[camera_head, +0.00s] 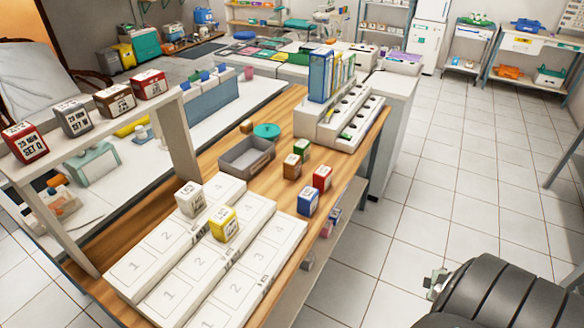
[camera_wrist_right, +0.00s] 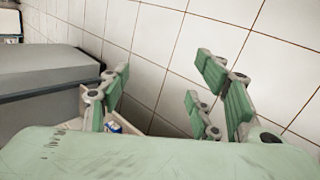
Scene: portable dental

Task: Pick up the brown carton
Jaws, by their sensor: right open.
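A small brown carton (camera_head: 291,166) stands on the wooden bench in the head view, beside a green carton (camera_head: 301,151) and right of a grey open tray. Another brown carton (camera_head: 114,100) with a white label stands on the raised shelf at the left, between a grey carton and a red one. My right gripper (camera_wrist_right: 164,88) is open and empty in the right wrist view, over the tiled floor. In the head view only a bit of it (camera_head: 435,284) shows at the lower right, well away from the cartons. My left gripper is not in view.
Red (camera_head: 322,177) and blue (camera_head: 307,200) cartons stand near the bench's right edge. White numbered panels (camera_head: 262,235) at the front carry a yellow carton (camera_head: 223,223) and a pale grey one (camera_head: 190,199). A white rack (camera_head: 347,124) stands behind. The floor right of the bench is clear.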

